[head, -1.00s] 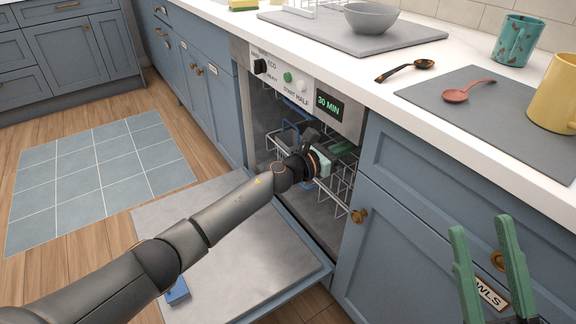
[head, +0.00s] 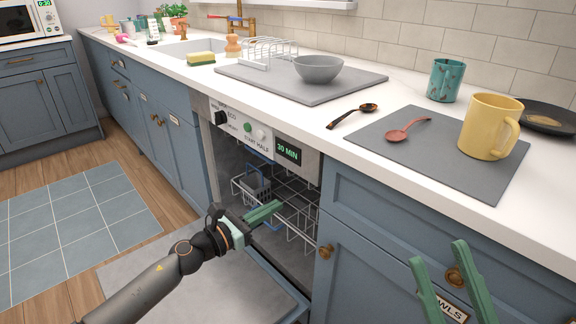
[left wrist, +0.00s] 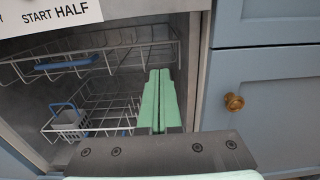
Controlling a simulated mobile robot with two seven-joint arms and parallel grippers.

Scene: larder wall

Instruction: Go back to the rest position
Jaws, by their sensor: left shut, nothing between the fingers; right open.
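My left gripper (head: 264,213) is at the open front of the dishwasher. Its green fingers are shut together with nothing between them, as the left wrist view (left wrist: 157,98) also shows. The fingers point into the dishwasher, in front of the wire racks (head: 292,190). My right gripper (head: 438,268) is at the bottom right of the head view. Its two green fingers are apart and empty, in front of the blue cupboard with the label ending "WLS".
The dishwasher door (head: 150,272) is folded down below my left arm. The floor at left is clear.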

